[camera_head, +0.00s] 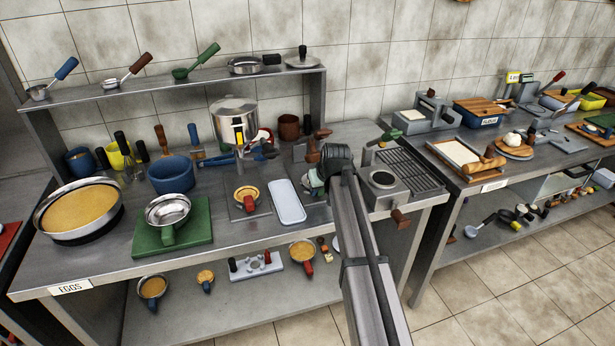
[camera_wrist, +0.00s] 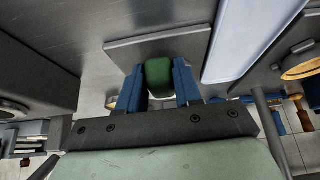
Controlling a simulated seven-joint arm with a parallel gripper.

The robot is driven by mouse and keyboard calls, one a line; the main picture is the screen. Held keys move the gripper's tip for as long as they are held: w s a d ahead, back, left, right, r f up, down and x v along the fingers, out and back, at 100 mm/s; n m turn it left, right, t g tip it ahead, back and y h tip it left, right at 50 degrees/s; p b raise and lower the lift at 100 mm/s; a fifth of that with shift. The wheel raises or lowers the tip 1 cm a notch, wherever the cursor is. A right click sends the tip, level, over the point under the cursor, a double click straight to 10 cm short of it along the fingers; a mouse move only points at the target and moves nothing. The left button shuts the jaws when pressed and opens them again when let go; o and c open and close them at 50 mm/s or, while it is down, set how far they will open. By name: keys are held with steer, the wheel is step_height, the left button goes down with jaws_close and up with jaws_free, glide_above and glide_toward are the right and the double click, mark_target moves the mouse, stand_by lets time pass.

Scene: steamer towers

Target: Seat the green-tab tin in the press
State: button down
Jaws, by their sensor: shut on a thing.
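My gripper (camera_wrist: 160,92) has its two blue fingers shut on a green tab (camera_wrist: 158,72), which I take to be the tab of the green-tab tin. The tin's body cannot be made out in either view. In the head view, my arm hides most of the gripper, just right of the white tray. A grey box-like unit with a round opening (camera_head: 383,180) and a brown handle stands right of my gripper. It may be the press, but I cannot tell for sure. A flat grey plate (camera_wrist: 125,50) lies behind the tab in the wrist view.
A white tray (camera_head: 287,203) lies left of my gripper. A red-tab tin (camera_head: 247,195) sits on a dark plate. A steel bowl (camera_head: 167,208) stands on a green board. A grille (camera_head: 412,168) adjoins the unit. A tall steel pot (camera_head: 235,112) stands behind.

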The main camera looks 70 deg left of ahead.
steer(key=shift+f, duration=0.25)
stand_by(0.3)
steer(key=c, duration=0.7)
jaws_free()
steer(key=shift+r, duration=0.1)
steer(key=v, duration=1.3)
steer(key=shift+d+r, duration=0.2)
steer(key=shift+r, duration=0.05)
